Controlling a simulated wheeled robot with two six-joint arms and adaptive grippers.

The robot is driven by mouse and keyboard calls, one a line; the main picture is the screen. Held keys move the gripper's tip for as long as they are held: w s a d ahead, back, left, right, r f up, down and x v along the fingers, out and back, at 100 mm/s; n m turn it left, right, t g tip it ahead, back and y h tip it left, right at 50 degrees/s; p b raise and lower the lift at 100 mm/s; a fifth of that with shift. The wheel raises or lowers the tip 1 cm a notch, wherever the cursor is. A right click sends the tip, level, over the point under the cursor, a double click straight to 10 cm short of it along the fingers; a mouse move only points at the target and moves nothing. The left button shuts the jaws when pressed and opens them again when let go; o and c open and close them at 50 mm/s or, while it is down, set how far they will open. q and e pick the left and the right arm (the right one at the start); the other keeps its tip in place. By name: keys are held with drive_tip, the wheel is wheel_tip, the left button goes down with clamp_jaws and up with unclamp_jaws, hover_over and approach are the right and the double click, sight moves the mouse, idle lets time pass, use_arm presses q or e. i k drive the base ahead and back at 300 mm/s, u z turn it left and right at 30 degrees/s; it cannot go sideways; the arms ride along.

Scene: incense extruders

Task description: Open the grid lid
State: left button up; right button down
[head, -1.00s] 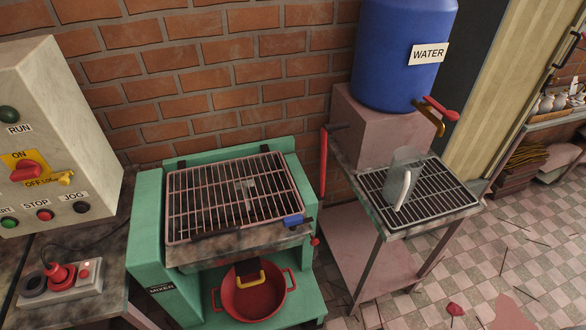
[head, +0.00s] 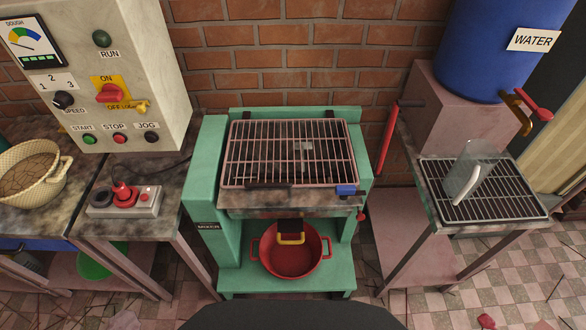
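The grid lid (head: 262,152) is a pinkish wire grate lying flat and closed on top of the green mixer (head: 205,190). A dark handle bar (head: 268,184) runs along its front edge. Grey metal parts show through the bars inside the mixer. Neither of my grippers shows in the head view, so nothing of mine is seen touching the lid.
A red pot (head: 291,263) stands on the mixer's lower shelf. A control panel (head: 165,75) and a small switch box (head: 145,203) are at left. A red lever (head: 388,140) and a rack table with a clear jug (head: 462,170) are at right. Tiled floor lies between the tables.

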sight(330, 112)
drive_tip(key=u, duration=0.55)
drive_tip(key=k, duration=1.25)
drive_tip(key=z, duration=0.25)
drive_tip(key=i, duration=0.6)
drive_tip(key=z, duration=0.55)
drive_tip(key=i, duration=0.8)
drive_tip(key=u, duration=0.45)
